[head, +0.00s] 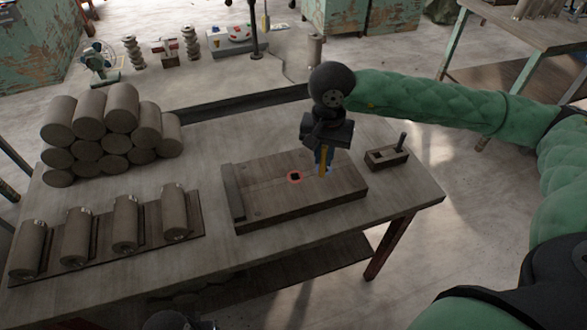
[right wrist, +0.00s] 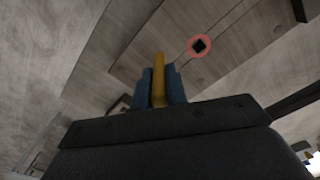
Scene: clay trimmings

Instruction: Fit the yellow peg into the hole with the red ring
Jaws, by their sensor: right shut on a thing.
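The wooden board (head: 275,205) lies on the table and has a dark square hole with a red ring (head: 295,176) near its middle. The red ring also shows in the right wrist view (right wrist: 199,46), to the right of the peg tip. The yellow peg (head: 323,161) points down from my right gripper (head: 324,158), which is shut on it. In the right wrist view the peg (right wrist: 159,78) sits between the blue fingers (right wrist: 160,86). In the head view the peg is to the right of the ring, apart from the hole; its exact height over the board is unclear. My left gripper is not clearly in view.
A small wooden block with an upright stub (head: 388,156) stands right of the board. Stacked clay cylinders (head: 105,135) fill the table's back left. Several more cylinders lie on a dark rack (head: 150,218) at the front left.

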